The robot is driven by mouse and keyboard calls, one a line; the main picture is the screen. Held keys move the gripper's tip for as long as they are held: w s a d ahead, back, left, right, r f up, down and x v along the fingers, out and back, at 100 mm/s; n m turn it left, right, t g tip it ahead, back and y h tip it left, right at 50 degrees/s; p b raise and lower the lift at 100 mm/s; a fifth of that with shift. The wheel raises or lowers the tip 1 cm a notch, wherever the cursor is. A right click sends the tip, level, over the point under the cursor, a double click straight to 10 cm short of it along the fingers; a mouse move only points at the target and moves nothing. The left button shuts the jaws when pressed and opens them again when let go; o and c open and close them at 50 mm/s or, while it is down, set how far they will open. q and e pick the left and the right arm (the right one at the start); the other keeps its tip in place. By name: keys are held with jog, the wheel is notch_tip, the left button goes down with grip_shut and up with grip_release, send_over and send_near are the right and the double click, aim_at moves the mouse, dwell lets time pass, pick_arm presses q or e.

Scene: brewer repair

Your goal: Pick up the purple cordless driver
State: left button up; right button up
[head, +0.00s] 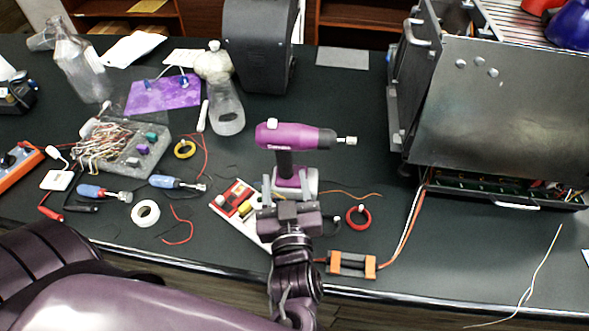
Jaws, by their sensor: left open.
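The purple cordless driver (290,136) stands upright on the dark workbench, near the middle of the head view. Its body points right and ends in a light metal tip. Its dark handle runs down to a purple and grey base. My left gripper (290,185) is at the driver's base on the near side, with its two fingers open, one to each side of the base. Whether the fingers touch it I cannot tell. My right gripper is not in view.
A large metal brewer housing (500,110) fills the right side. A red and white board (238,208) lies left of my gripper, and an orange battery holder (351,264) lies right of it. Two blue screwdrivers (103,193), tape rings and loose wires lie at left. A glass bottle (80,62) stands back left.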

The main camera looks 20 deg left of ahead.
aim_at(284, 159)
pick_arm(q)
jog(key=shift+w+a+f, duration=0.1)
jog(key=shift+w+a, duration=0.05)
jog(key=shift+w, duration=0.15)
jog(key=x, duration=0.2)
jog(key=b+x, duration=0.1)
jog(key=x, duration=0.1)
jog(key=b+x, duration=0.1)
jog(key=x, duration=0.2)
jog(key=shift+r, duration=0.3)
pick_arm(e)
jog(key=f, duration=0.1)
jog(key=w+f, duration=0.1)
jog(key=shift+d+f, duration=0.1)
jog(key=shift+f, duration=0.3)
pick_arm(q)
grip_shut()
jog(key=shift+r, duration=0.15)
